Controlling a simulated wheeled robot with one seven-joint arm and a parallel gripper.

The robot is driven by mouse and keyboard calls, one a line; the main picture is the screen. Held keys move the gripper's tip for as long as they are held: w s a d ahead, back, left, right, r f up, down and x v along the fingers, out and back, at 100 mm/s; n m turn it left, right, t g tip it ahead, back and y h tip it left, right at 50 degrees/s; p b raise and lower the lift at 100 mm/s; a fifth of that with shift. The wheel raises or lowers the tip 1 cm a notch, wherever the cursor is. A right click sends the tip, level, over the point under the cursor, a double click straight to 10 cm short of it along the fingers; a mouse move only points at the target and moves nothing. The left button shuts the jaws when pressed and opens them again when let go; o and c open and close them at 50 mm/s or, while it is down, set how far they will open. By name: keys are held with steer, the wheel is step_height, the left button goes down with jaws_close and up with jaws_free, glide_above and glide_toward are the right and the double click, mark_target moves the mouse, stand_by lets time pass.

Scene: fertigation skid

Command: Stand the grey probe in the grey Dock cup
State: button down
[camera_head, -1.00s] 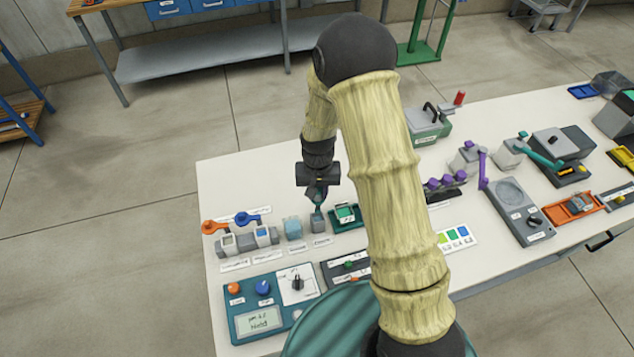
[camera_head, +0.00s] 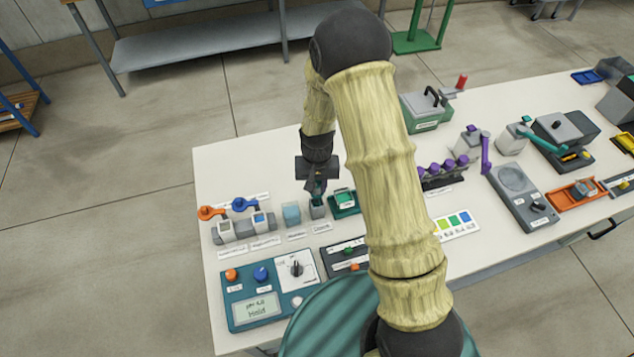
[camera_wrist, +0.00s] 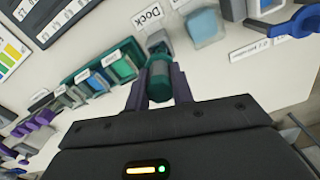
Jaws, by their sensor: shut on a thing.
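The grey Dock cup (camera_head: 317,211) stands on the white table, at the right end of a row of small vessels. It also shows in the wrist view (camera_wrist: 156,40) beside the label reading Dock. My gripper (camera_head: 317,188) is directly above the cup, pointing down. In the wrist view my gripper (camera_wrist: 158,88) is shut on the probe, whose visible upper part (camera_wrist: 159,76) looks teal-green rather than grey. The probe is roughly upright over the cup. Its lower end is hidden, so I cannot tell how far it reaches into the cup.
A pale blue beaker (camera_head: 291,214) stands just left of the cup, and a green tray (camera_head: 345,203) just right. Orange (camera_head: 210,212) and blue (camera_head: 244,204) handled pieces are further left. A teal control panel (camera_head: 262,296) lies in front. The table behind the row is clear.

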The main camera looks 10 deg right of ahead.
mark_target(317, 193)
steer(key=shift+f+b, duration=1.25)
steer(key=shift+f, duration=0.9)
steer(key=c, duration=1.1)
jaws_free()
steer(key=shift+r+p, duration=2.6)
steer(key=shift+r, duration=0.95)
